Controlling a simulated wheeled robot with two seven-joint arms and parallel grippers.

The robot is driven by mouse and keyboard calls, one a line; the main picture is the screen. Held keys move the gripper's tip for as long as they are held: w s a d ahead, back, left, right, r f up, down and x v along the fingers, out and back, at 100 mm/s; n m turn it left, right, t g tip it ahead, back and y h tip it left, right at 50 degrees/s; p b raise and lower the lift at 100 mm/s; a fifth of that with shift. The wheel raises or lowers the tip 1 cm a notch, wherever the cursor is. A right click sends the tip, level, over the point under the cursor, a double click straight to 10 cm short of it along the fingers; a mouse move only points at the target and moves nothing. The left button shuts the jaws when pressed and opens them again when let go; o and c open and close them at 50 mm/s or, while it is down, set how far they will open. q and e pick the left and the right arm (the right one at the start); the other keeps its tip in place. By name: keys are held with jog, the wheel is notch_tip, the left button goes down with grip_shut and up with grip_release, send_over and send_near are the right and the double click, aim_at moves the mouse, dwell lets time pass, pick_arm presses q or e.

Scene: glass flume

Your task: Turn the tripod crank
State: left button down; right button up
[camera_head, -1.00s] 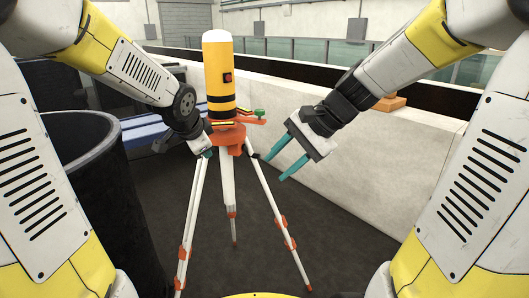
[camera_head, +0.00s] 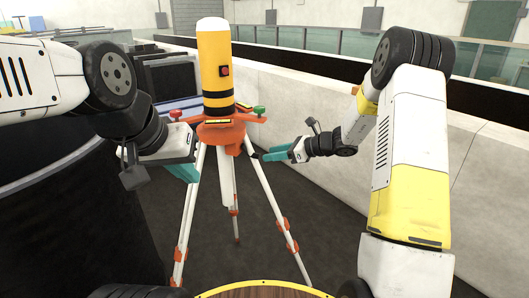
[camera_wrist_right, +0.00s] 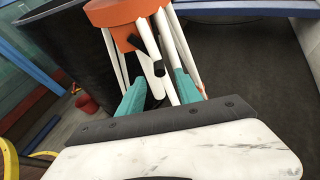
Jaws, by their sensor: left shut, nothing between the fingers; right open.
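The tripod stands upright on white legs with orange clamps. Its orange head (camera_head: 222,133) carries a yellow cylinder (camera_head: 215,70) with black bands. In the right wrist view the orange head (camera_wrist_right: 115,12) is at the top. A pale arm with a black end, apparently the crank (camera_wrist_right: 158,68), hangs below it, between and beyond the fingertips. My right gripper (camera_head: 270,155) is open beside the tripod's right leg, its teal fingers pointing left; it also shows in the right wrist view (camera_wrist_right: 155,78). Contact with the crank cannot be told. My left gripper (camera_head: 190,173) is shut and empty by the left leg.
A pale low wall (camera_head: 320,125) with glass panels behind runs along the right. A large black bin (camera_head: 70,225) stands at the left, below my left arm. Dark floor (camera_head: 260,255) is clear around the tripod legs.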

jog(key=shift+x, duration=2)
grip_shut()
